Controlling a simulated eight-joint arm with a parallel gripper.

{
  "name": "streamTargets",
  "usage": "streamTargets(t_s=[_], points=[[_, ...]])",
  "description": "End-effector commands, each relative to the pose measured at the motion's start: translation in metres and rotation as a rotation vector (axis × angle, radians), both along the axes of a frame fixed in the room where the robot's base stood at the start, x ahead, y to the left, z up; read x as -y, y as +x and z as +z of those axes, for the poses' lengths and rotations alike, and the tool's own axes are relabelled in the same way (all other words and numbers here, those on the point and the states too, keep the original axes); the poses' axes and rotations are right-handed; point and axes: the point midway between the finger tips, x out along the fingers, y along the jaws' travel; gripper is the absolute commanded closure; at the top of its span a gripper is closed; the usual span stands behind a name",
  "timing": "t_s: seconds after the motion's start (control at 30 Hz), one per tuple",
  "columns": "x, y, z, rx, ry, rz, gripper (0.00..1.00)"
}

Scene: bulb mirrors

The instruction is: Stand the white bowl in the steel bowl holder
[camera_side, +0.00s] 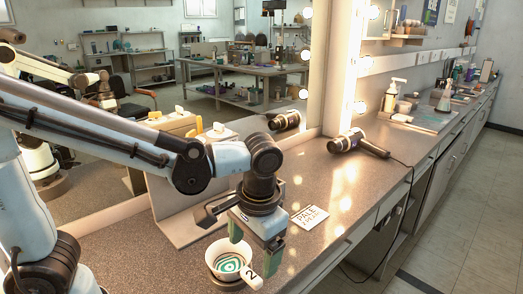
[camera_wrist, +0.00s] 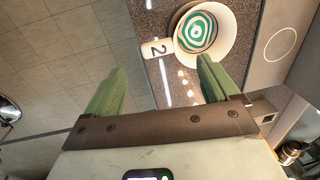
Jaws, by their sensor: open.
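The white bowl (camera_side: 215,264) has teal rings inside and sits near the front of the speckled counter in the side view. A white tab marked 2 (camera_side: 250,277) is at its rim. The bowl also shows at the top of the wrist view (camera_wrist: 232,37), beyond my right-hand finger. My gripper (camera_side: 255,242) is open with green fingers, close above and behind the bowl in the side view. Nothing is between its fingers (camera_wrist: 160,82) in the wrist view. I cannot make out the steel bowl holder for certain; a dark curved piece (camera_side: 207,214) beside my wrist is partly hidden.
A white printed card (camera_side: 309,217) lies right of my gripper. A hair dryer (camera_side: 357,143) with a cord lies farther back. A lit mirror (camera_side: 230,70) stands along the counter's left. Bottles (camera_side: 392,94) stand farther along. The counter's front edge is close on the right.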

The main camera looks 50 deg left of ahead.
Motion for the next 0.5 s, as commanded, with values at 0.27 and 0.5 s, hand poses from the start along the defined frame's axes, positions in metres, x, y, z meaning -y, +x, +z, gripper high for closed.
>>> streamTargets(t_s=[0.27, 0.5], points=[[0.004, 0.000, 0.033, 0.000, 0.000, 0.000, 0.12], [-0.002, 0.000, 0.041, 0.025, -0.018, 0.001, 0.12]])
